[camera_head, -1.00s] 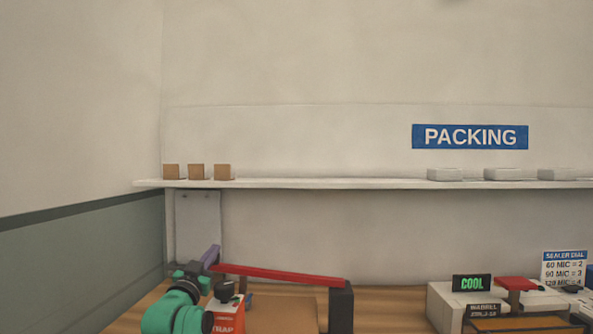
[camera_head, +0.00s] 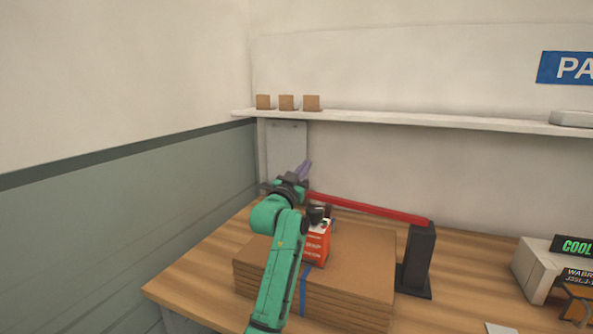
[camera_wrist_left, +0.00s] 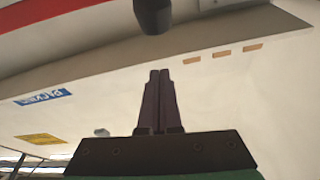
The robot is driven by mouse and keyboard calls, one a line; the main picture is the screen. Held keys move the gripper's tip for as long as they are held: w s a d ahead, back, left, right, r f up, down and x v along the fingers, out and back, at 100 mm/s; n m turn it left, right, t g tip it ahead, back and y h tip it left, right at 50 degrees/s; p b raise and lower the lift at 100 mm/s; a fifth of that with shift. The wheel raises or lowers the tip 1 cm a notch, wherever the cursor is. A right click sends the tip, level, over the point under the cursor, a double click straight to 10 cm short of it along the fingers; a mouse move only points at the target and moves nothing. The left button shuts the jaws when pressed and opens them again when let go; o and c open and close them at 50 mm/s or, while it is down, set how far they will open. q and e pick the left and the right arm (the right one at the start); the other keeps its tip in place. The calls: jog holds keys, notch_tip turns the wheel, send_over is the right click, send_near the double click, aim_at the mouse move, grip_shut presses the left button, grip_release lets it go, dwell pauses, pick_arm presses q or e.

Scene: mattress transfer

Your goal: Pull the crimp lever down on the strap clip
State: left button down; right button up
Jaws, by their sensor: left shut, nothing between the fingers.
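A long red lever (camera_head: 370,208) runs from a black post (camera_head: 417,258) leftward, sloping slightly up, to beside my left gripper's wrist. My left gripper (camera_head: 304,165) has purple fingers, shut and empty, pointing up past the lever's left end. The fingers also show together in the left wrist view (camera_wrist_left: 160,75), with a dark rounded piece (camera_wrist_left: 152,14) above them. A blue strap (camera_head: 304,290) crosses the flat cardboard stack (camera_head: 365,265). An orange-red labelled box (camera_head: 316,245) stands on the stack, with a black knob-like part above it. I cannot make out the clip itself. My right gripper is out of view.
A white shelf (camera_head: 420,121) with small brown boxes (camera_head: 287,102) runs along the wall above. A grey machine with a green COOL display (camera_head: 575,246) is at the right. The wooden bench (camera_head: 462,270) is clear between post and machine.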

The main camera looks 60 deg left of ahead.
pick_arm(q)
jog(key=b+v, duration=0.2)
jog(key=v, duration=0.7)
jog(key=shift+s+f, duration=0.2)
jog(key=shift+f, duration=0.15)
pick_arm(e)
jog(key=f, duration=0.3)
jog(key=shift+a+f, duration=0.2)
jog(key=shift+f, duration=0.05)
pick_arm(q)
jog(key=shift+d, duration=0.1)
